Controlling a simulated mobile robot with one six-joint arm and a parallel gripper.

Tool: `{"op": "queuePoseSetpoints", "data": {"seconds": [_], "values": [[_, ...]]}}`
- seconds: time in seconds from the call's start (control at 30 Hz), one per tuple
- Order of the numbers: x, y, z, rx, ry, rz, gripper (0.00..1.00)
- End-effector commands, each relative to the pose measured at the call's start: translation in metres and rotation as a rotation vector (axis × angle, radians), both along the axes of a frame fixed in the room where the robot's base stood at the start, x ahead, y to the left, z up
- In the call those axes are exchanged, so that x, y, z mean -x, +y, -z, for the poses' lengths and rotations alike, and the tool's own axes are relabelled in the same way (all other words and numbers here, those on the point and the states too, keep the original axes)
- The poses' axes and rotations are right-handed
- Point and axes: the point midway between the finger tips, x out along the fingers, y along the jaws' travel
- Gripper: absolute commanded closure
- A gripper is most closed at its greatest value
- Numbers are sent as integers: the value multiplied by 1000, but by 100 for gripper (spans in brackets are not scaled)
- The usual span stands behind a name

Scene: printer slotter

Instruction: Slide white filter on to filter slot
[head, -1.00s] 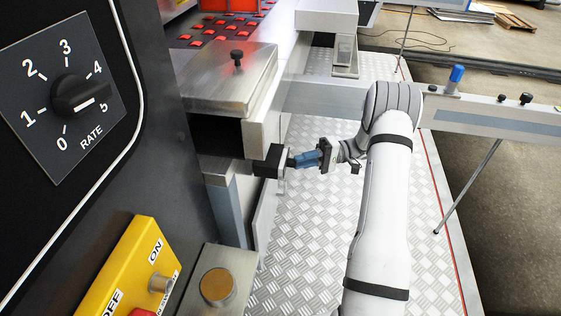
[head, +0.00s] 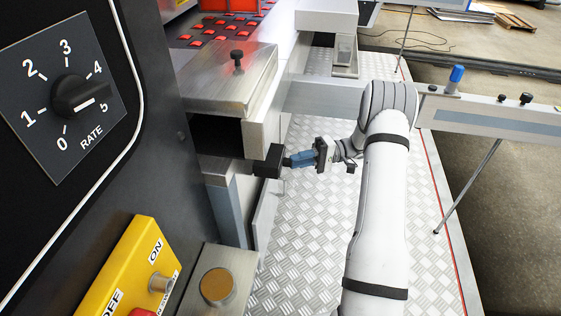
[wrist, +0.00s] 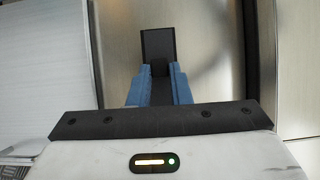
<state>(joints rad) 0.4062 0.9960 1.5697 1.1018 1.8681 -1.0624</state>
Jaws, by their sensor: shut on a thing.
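My gripper (head: 286,161) has blue fingers shut on a black handle (head: 268,160), beside the lower front of the metal housing. In the wrist view, the fingers (wrist: 158,75) close around a dark knob in front of a black plate (wrist: 158,44). A dark rectangular opening (head: 217,136) shows under the housing's metal top (head: 232,80), with a pale block (head: 263,125) at its right. A white finely lined surface (wrist: 42,60) fills the left of the wrist view; I cannot tell whether it is the white filter. How the handle joins what is behind it is hidden.
A dark panel with a rate dial (head: 80,96) and a yellow switch box (head: 130,270) stand at the left. A grey rail (head: 500,115) crosses at the right. Treadplate floor (head: 305,250) lies open below my gripper. Red pieces sit on a dark bed (head: 208,33) behind.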

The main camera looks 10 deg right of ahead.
Motion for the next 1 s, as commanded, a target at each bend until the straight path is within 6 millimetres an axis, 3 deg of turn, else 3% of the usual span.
{"op": "queuePoseSetpoints", "data": {"seconds": [0.37, 0.4, 0.67, 1.0], "values": [[-1, 2, 0, 0, 0, 0, 100], [-1, 2, 0, 0, 0, 0, 80], [-1, 2, 0, 0, 0, 0, 59], [-2, -4, 0, 0, 0, 1, 57]]}}
